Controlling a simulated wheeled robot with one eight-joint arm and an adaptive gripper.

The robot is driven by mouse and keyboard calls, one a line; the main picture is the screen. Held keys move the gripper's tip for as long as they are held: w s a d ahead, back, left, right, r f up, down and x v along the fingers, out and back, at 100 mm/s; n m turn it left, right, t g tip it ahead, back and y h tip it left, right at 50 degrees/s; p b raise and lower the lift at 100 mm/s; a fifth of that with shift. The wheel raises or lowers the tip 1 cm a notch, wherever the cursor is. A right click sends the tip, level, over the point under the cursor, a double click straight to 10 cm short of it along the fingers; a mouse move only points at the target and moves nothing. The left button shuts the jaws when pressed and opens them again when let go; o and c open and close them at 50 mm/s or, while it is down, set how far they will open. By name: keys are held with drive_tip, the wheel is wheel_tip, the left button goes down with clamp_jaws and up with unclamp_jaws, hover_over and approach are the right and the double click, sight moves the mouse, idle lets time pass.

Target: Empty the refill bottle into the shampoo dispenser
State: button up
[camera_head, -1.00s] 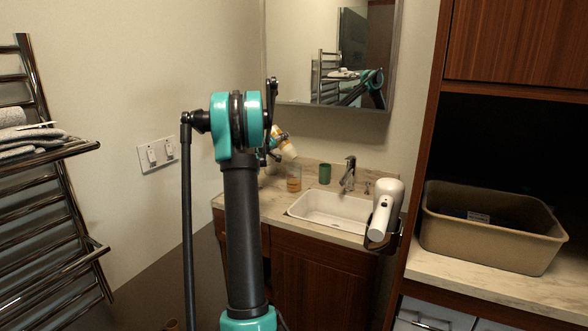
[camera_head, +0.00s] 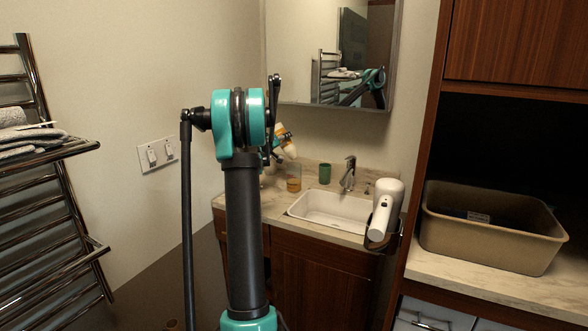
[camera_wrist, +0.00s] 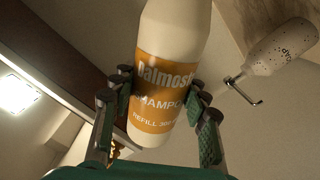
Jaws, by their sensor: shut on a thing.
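The refill bottle (camera_wrist: 165,70) is white with an orange label reading shampoo refill. My gripper (camera_wrist: 160,88) is shut on it, one finger on each side. The bottle's top end runs out of the wrist view, so its mouth is hidden there. In the head view the bottle (camera_head: 285,141) is tilted, its lower end to the right, above a clear container (camera_head: 293,178) with amber contents on the counter. This container appears to be the shampoo dispenser. A gap shows between bottle and container. My arm partly hides the gripper there, and no stream is discernible.
A green cup (camera_head: 325,173) stands right of the clear container. Beyond it are the faucet (camera_head: 348,172) and the white sink (camera_head: 322,212). A hair dryer (camera_head: 381,215) hangs at the counter's right end. A speckled soap bottle (camera_wrist: 282,47) shows in the wrist view.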

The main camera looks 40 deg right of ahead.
drive_tip(key=shift+w+a+f+n, duration=0.2)
drive_tip(key=shift+w+f+n, duration=0.15)
drive_tip(key=shift+w+n, duration=0.2)
drive_tip(key=shift+w+a+f+n, duration=0.15)
drive_tip(key=shift+w+f+n, duration=0.25)
drive_tip(key=shift+n, duration=0.25)
drive_tip(key=shift+w+f+n, duration=0.1)
drive_tip(key=shift+n, duration=0.2)
